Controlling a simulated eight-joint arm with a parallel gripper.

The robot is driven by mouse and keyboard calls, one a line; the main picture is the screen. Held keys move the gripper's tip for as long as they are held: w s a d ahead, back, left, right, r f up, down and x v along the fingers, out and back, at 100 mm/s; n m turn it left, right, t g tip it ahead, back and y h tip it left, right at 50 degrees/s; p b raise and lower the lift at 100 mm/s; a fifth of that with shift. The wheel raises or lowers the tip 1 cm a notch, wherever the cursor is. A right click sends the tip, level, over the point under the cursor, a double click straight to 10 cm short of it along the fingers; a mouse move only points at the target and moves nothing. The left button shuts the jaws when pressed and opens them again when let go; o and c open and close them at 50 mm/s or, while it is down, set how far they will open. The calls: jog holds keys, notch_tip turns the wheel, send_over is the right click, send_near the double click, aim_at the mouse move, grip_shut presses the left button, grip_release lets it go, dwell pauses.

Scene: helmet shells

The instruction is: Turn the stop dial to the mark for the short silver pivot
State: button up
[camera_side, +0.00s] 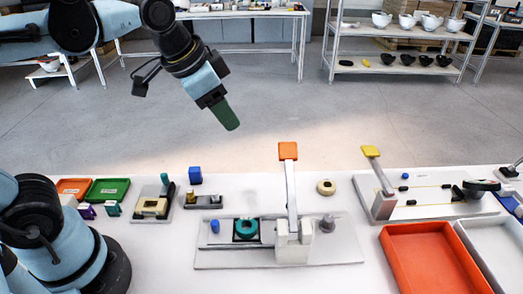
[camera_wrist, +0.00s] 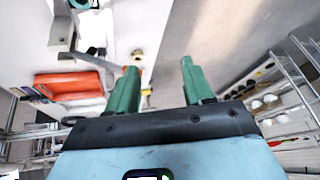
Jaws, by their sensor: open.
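My gripper (camera_side: 225,114) hangs high above the floor behind the bench, well away from everything on it. Its two green fingers stand apart and empty in the wrist view (camera_wrist: 158,78). A grey base plate (camera_side: 215,257) carries a lever press (camera_side: 291,240) with an orange handle, a teal ring (camera_side: 246,229) on a black square and a round grey knob (camera_side: 327,223) at the right. I cannot tell for sure which part is the stop dial, and no mark is legible. A small grey block (camera_side: 203,202) bears short posts, too small to tell a silver pivot.
An orange tray (camera_side: 432,226) stands at the front right, beside a yellow-handled lever (camera_side: 371,152) and a board with cords (camera_side: 430,210). Orange and green trays (camera_side: 108,190) are at left.

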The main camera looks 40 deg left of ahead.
jog(key=w+d+r+m+g, duration=0.1)
jog(key=w+d+m+g, duration=0.1)
jog(key=w+d+m, duration=0.45)
jog(key=m+g, duration=0.3)
jog(key=m, duration=0.7)
send_over(329, 218)
notch_tip(329, 218, down, 8)
jog(key=shift+y, duration=0.3)
notch_tip(329, 218, down, 13)
jog(key=shift+f, duration=0.1)
